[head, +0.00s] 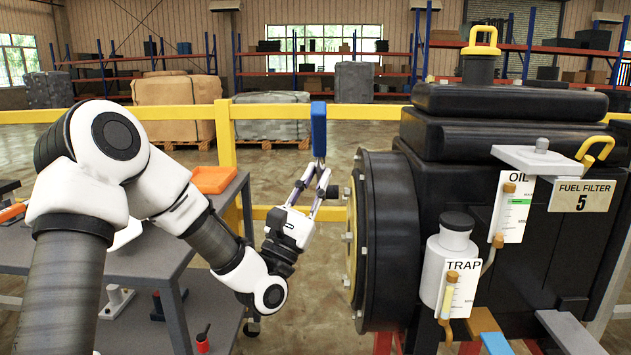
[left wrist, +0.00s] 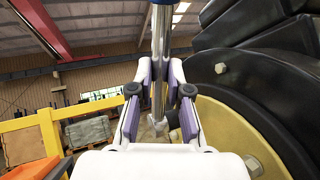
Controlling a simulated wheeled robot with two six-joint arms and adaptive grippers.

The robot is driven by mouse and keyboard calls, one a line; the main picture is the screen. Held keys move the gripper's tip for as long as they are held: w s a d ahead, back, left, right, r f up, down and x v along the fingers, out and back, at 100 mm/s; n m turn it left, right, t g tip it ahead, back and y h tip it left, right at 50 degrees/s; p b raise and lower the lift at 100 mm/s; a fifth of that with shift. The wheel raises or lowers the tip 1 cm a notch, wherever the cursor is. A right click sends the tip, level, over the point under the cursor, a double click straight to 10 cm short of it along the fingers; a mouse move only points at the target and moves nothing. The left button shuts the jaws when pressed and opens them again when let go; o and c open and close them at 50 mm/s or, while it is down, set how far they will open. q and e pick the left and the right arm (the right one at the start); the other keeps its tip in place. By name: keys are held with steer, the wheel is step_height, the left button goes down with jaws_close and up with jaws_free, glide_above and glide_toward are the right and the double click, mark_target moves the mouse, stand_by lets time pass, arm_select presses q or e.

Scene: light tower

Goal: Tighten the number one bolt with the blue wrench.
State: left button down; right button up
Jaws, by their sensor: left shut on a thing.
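The blue wrench (head: 319,130) is in my left gripper (head: 317,172), its blue handle pointing up in the head view. In the left wrist view my left gripper (left wrist: 160,90) is shut around the metal shank of the wrench (left wrist: 158,70). The lower end of the shank is close to the yellow flange face (left wrist: 225,130); I cannot tell whether it touches a bolt. Bolt heads show on the flange rim, one (head: 348,237) in the head view and another (left wrist: 221,68) in the left wrist view. No bolt number is readable. My right gripper is not in view.
The big black machine (head: 470,110) fills the right side, with TRAP (head: 462,285) and OIL gauges in front. A grey table (head: 150,255) with an orange tray (head: 212,179) stands left, below my arm. A yellow rail (head: 270,112) runs behind.

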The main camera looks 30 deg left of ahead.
arm_select(q)
steer(key=shift+w+d+b, duration=0.35)
steer(key=shift+w+d, duration=0.15)
steer(key=shift+d, duration=0.35)
stand_by(0.7)
steer(key=c, duration=1.7)
jaws_free()
jaws_close()
steer(key=shift+s+d+f+m+t+h+b, duration=0.2)
steer(key=shift+m+h+b, duration=0.3)
steer(key=shift+b, duration=0.35)
steer(key=shift+w+d+f+m+t+h+b, duration=0.15)
steer(key=shift+m+t+h+b, duration=0.25)
steer(key=shift+b, duration=0.45)
steer(key=shift+s+a, duration=0.1)
